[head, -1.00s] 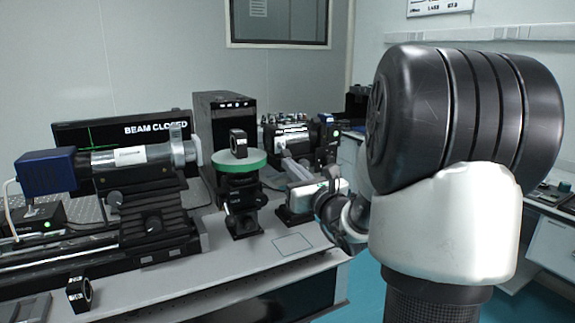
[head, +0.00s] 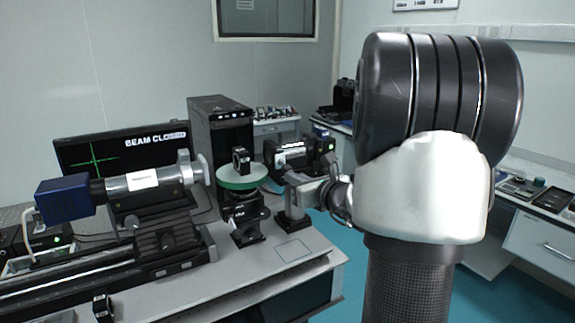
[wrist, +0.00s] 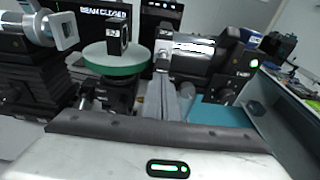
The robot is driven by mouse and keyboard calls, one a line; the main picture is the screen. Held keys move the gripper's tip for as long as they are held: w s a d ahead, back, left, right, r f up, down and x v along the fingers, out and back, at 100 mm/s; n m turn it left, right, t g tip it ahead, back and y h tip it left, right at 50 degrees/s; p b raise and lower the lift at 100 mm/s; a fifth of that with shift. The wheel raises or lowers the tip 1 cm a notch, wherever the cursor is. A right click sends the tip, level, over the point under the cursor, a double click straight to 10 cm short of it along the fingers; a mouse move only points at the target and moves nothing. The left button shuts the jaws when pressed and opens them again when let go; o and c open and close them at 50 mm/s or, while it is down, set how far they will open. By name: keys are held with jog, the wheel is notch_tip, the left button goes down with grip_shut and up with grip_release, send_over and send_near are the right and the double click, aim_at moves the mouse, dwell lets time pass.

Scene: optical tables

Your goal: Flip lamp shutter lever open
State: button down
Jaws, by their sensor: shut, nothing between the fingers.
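The lamp (head: 300,153), a dark and silver cylindrical housing, stands at the back right of the near table. In the wrist view the lamp (wrist: 195,52) lies just beyond my fingers, with a small green light at its right end. I cannot make out the shutter lever clearly; my fingers cover part of the lamp's near side. My gripper (head: 287,178) is in front of the lamp, shut and empty. In the wrist view my gripper (wrist: 168,88) points at the lamp's left part. I cannot tell whether it touches. The monitor (head: 110,155) reads "BEAM CLOSED", partly covered.
A green round stage (head: 240,182) with a black mount (head: 241,160) stands just left of my gripper. A blue-ended camera tube (head: 140,182) on a rail is further left. The table front (head: 230,285) is mostly clear. A bench (head: 535,235) stands at right.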

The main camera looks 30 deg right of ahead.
aim_at(290, 169)
notch_tip(290, 169, up, 3)
jog(key=g+p, duration=0.1)
jog(key=p, duration=0.3)
jog(key=shift+s+f+g+p, duration=0.1)
jog(key=shift+g+p, duration=0.2)
jog(key=shift+g, duration=0.1)
jog(key=g+p, duration=0.1)
jog(key=p, duration=0.1)
jog(key=shift+r+g+p, duration=0.25)
jog(key=shift+g+p, duration=0.15)
jog(key=shift+f+b, duration=0.35)
jog(key=shift+f, duration=0.15)
jog(key=shift+r+p, duration=0.6)
jog(key=shift+r, duration=0.25)
